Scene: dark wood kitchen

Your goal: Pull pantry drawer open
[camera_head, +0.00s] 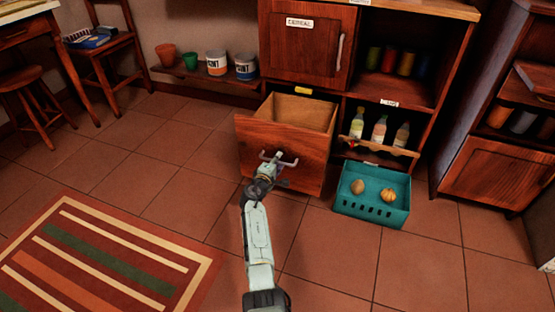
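The pantry drawer (283,148) is the wooden drawer low in the cabinet, below the cereal door. It stands well out from the cabinet, and its inside looks empty. A pale metal bar handle (288,164) is on its front. My gripper (273,166) is at the left part of this handle, in front of the drawer face. The fingers are small and overlap the handle in the picture, so I cannot tell whether they are shut on it or only beside it.
A teal crate (345,203) with two food items stands on the floor right of the drawer. Bottles (379,129) stand on a low shelf above it. A striped rug (100,262) lies at the left. The tiled floor around my arm is clear.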

